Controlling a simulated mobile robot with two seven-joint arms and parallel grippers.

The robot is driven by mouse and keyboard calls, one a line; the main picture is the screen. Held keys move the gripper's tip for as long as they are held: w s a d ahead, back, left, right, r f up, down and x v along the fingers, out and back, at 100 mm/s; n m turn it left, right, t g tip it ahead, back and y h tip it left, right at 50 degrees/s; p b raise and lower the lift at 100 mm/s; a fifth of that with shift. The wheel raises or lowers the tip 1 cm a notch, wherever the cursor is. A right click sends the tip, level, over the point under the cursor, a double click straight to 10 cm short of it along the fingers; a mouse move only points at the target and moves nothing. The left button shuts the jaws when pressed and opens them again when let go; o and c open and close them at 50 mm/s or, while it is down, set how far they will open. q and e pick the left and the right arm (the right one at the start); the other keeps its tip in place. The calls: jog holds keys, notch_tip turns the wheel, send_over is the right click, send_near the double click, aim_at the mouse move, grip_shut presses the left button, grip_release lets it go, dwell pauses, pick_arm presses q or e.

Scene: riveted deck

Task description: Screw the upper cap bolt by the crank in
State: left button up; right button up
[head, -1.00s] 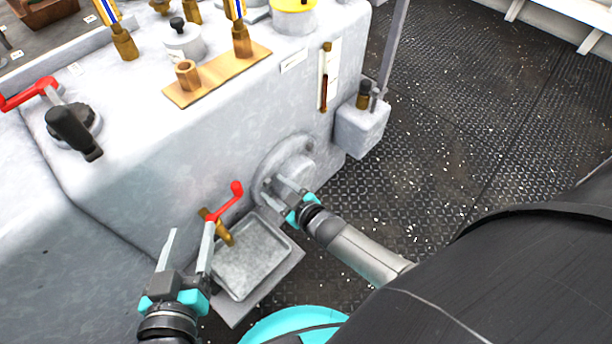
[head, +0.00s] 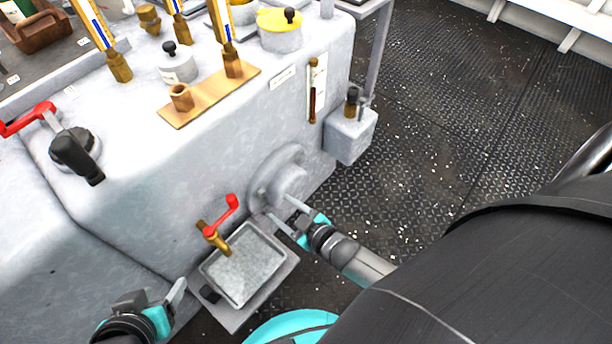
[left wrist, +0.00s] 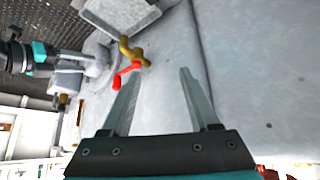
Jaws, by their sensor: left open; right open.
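A round grey flanged cap (head: 279,178) sits low on the side of the pale machine block. A small bump on its upper rim may be the upper cap bolt (head: 300,153); it is too small to tell. My right gripper (head: 282,209) is open at the cap's lower edge, seemingly empty; whether it touches is unclear. My left gripper (head: 160,294) is open and empty, low at the left. In the left wrist view its fingers (left wrist: 158,85) are spread before the block's wall. A red-handled crank (head: 35,118) stands on the block at the left, beside a black knob (head: 75,152).
A brass tap with a red handle (head: 219,214) juts from the block above a grey tray (head: 243,265), between my grippers. A small grey box (head: 350,135) is fixed at the block's right corner. Dark tread-plate floor (head: 450,110) lies open at the right.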

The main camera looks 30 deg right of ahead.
pick_arm(q)
notch_tip(320, 180, down, 5)
jog(key=s+a+g+y+p, duration=0.1)
jog(key=s+a+g+p, duration=0.1)
jog(key=g+p, duration=0.1)
jog(key=shift+s+a+p, duration=0.3)
jog(key=shift+a+p, duration=0.05)
jog(key=shift+p, duration=0.05)
pick_arm(e)
jog(key=v, duration=0.8)
jog(key=shift+s+d, duration=0.1)
